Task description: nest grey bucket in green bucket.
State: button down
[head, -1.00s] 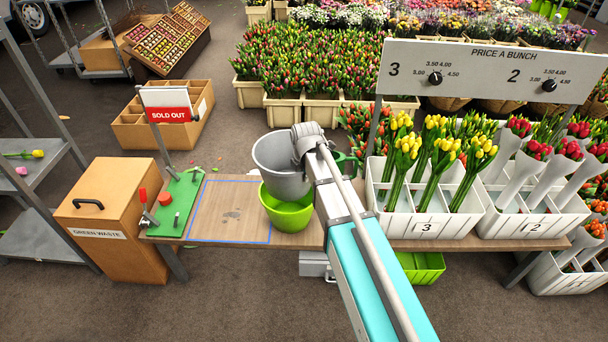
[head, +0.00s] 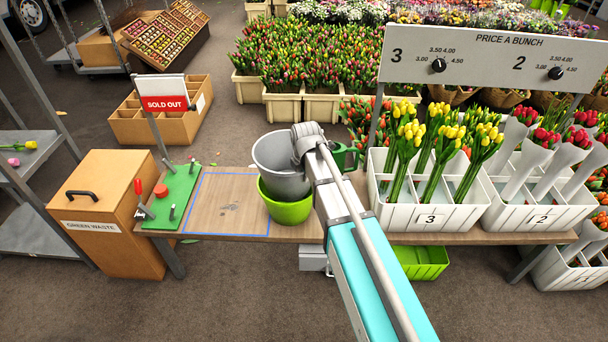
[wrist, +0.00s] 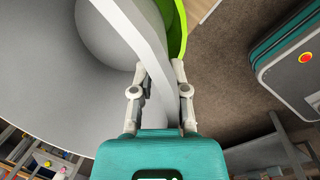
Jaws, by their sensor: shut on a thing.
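The grey bucket (head: 281,168) is upright, its lower part inside the green bucket (head: 288,211), which stands on the wooden bench. In the wrist view my gripper (wrist: 161,80) is shut on the wall of the grey bucket (wrist: 60,75), one finger on each side of it. The green bucket's rim (wrist: 179,30) shows just past the wall there. In the head view my arm hides the fingers and the right side of both buckets. I cannot tell whether the grey bucket rests on the green one's bottom.
A blue-outlined area (head: 228,205) of the bench is left of the buckets, beside a green board (head: 172,198) with a red knob. A dark green can (head: 343,157) stands close behind my arm. White tulip crates (head: 425,215) fill the bench's right side.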

jog(key=shift+b+x, duration=0.7)
jog(key=shift+x, duration=0.2)
jog(key=shift+s, duration=0.2)
jog(key=c, duration=0.5)
grip_release()
jog(key=shift+c, duration=0.2)
jog(key=shift+r, duration=0.1)
jog(key=p+v, duration=0.3)
jog(key=w+p+v, duration=0.1)
jog(key=p+v, duration=0.2)
jog(key=w+p+v, duration=0.1)
jog(key=p+v, duration=0.2)
jog(key=shift+r, duration=0.25)
dwell(0.8)
